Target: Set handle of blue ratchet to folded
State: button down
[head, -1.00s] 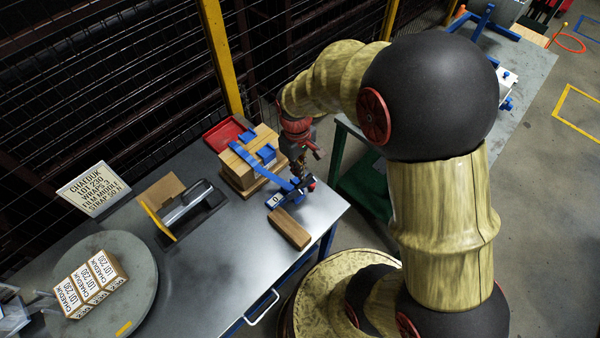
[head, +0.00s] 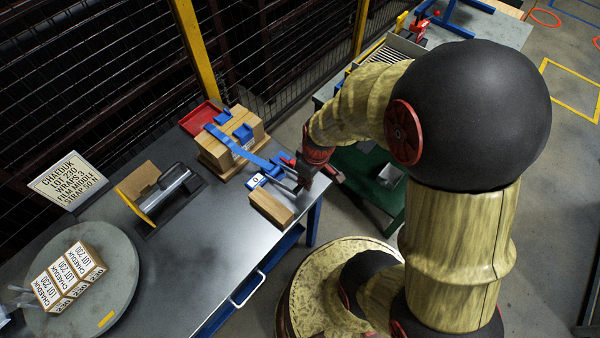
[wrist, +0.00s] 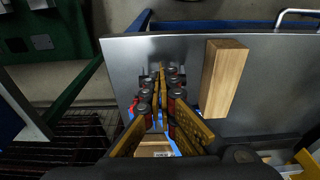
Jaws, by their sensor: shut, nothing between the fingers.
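The blue ratchet (head: 257,181), with a white "0" label, sits on the steel table beside the strapped wooden stack. A blue strap (head: 222,136) runs from it over the stack (head: 252,125). My gripper (head: 301,187) is low over the table at the ratchet's right end, its fingers shut and empty.
A loose wooden block (head: 270,207) lies just in front of the ratchet; it also shows in the wrist view (wrist: 223,78). A red tray (head: 201,117) is behind the stack. The table's right edge (head: 318,190) is close to my gripper. A round plate (head: 120,300) holds labelled boxes.

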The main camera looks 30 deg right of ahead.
jog(key=shift+s+d+f+b, duration=0.1)
jog(key=shift+s+f+b, duration=0.15)
jog(key=shift+f, duration=0.3)
jog(key=shift+s+d+f+b, duration=0.1)
jog(key=shift+s+f+b, duration=0.15)
jog(key=shift+f, duration=0.25)
jog(key=shift+s+d+f+b, duration=0.1)
jog(key=shift+s+f+b, duration=0.15)
jog(key=shift+f, duration=0.3)
